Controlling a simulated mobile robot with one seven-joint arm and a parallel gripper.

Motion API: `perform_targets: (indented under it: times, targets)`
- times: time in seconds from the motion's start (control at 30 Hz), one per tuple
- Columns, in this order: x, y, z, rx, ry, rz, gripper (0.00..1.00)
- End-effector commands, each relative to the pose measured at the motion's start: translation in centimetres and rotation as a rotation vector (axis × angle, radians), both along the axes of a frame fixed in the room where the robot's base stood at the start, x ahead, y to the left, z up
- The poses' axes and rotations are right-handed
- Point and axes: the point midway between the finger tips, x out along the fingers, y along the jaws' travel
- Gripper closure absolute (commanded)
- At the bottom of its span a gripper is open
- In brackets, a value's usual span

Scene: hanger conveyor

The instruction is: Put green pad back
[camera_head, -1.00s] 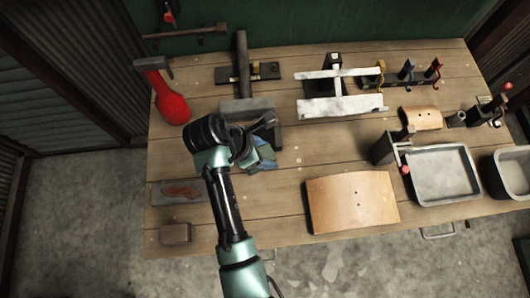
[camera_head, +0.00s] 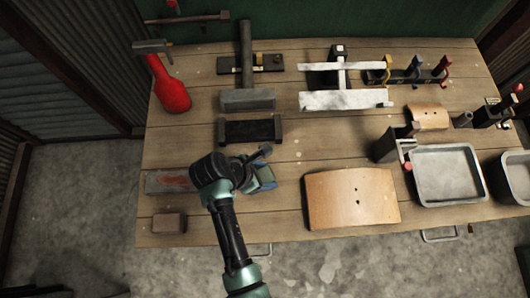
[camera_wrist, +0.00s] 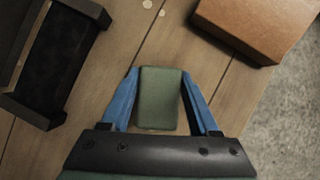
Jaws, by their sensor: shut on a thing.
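In the wrist view, the green pad (camera_wrist: 160,98) lies between the two blue fingers of my gripper (camera_wrist: 158,76). The fingers are shut on its sides. The head view shows my gripper (camera_head: 262,176) over the left part of the workbench, in front of a black holder. There the pad is mostly hidden by the wrist and hard to make out. The black holder (camera_head: 250,131) has raised ends and a dark, bare middle. It also shows at the left of the wrist view (camera_wrist: 62,60), apart from the pad.
A curved wooden block (camera_head: 352,198) lies right of my gripper. A grey stone (camera_head: 170,182) and a brown block (camera_head: 169,223) lie to the left. Bare wood separates gripper and wooden block.

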Motion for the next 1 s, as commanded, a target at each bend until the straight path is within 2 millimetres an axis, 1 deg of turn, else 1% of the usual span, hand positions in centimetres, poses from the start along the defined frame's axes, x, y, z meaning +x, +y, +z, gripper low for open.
perform_targets:
  times: [0.1, 0.33, 0.47, 0.5, 0.57, 0.6, 0.63, 0.67, 0.9, 1.0]
  targets:
    - [0.04, 0.01, -0.81, 0.001, -0.001, 0.0, 1.0]
    - [0.06, 0.02, -0.85, 0.001, -0.002, 0.0, 1.0]
    - [0.04, 0.02, -1.2, 0.001, -0.002, 0.0, 1.0]
    - [0.04, 0.02, -1.21, 0.001, -0.002, 0.0, 0.35]
    - [0.04, 0.02, -1.18, 0.001, -0.002, 0.0, 0.24]
    - [0.04, 0.01, -1.18, 0.001, -0.001, 0.0, 0.17]
    - [0.04, 0.01, -1.18, 0.001, -0.001, 0.0, 0.12]
    - [0.04, 0.01, -1.18, 0.001, -0.001, 0.0, 0.09]
    - [0.02, 0.02, -1.15, 0.001, -0.001, 0.0, 0.09]
    - [0.03, 0.02, -0.73, 0.001, -0.003, -0.001, 0.09]
